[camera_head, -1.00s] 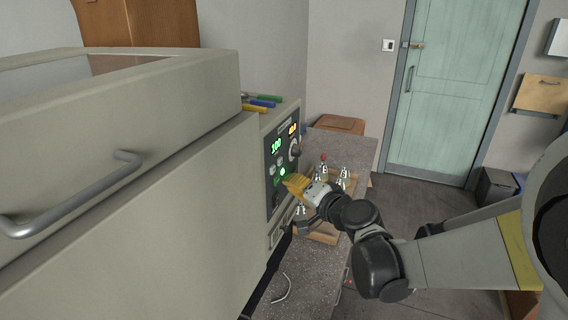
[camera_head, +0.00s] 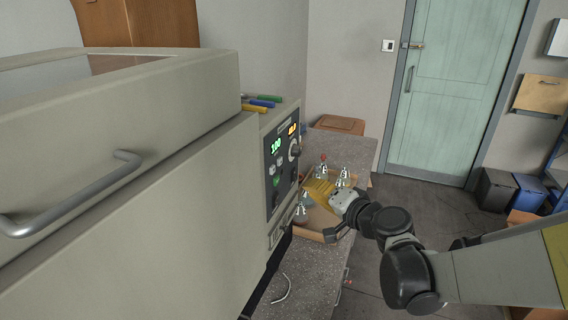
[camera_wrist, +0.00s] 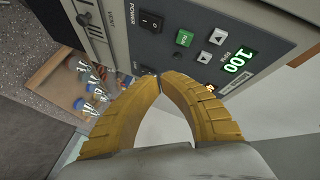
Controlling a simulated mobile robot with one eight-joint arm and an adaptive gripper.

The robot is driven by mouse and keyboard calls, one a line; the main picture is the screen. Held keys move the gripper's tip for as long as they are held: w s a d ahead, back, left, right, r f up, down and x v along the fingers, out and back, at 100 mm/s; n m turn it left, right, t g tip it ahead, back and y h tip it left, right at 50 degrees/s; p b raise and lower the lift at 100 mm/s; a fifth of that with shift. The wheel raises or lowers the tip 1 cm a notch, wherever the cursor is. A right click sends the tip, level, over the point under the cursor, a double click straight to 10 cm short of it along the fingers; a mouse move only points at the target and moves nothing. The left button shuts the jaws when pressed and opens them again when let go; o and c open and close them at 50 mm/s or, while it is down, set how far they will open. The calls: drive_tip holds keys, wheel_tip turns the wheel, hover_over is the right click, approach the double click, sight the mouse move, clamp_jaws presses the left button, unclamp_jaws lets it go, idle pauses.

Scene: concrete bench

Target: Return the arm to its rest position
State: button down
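My gripper (camera_head: 318,188), with yellow fingers, is in front of the control panel (camera_head: 282,160) of a large beige machine and clear of it, over the bench side. In the wrist view my gripper (camera_wrist: 158,77) has its two curved fingertips together, with nothing seen between them. The panel (camera_wrist: 205,45) there shows a green readout of 100, a green button and a black power switch. My arm reaches in from the right in the head view, and its base end is out of frame.
The beige machine (camera_head: 150,190) with a grey bar handle (camera_head: 75,195) fills the left. A shallow tray (camera_head: 322,237) with several silver-topped bottles (camera_head: 343,178) stands on the speckled bench (camera_head: 310,275) below my gripper. Pens lie on the machine's ledge. Floor is open toward the green door (camera_head: 455,90).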

drive_tip(key=shift+s, duration=0.1)
drive_tip(key=s+d+f+n+g+h, duration=0.1)
drive_tip(key=s+d+f+g+h, duration=0.1)
drive_tip(key=s+d, duration=0.3)
drive_tip(key=s+d+f+n+g+h+b, duration=0.1)
drive_tip(key=s+d+h, duration=0.3)
drive_tip(key=s, duration=0.9)
drive_tip(key=s+d+f+n+g+h, duration=0.2)
drive_tip(key=s+d, duration=0.4)
drive_tip(key=s, duration=0.3)
drive_tip(key=shift+f+n+g+h+b, duration=0.3)
drive_tip(key=shift+f+n+g+h, duration=0.15)
drive_tip(key=shift+n, duration=0.25)
drive_tip(key=shift+w, duration=0.1)
idle(0.4)
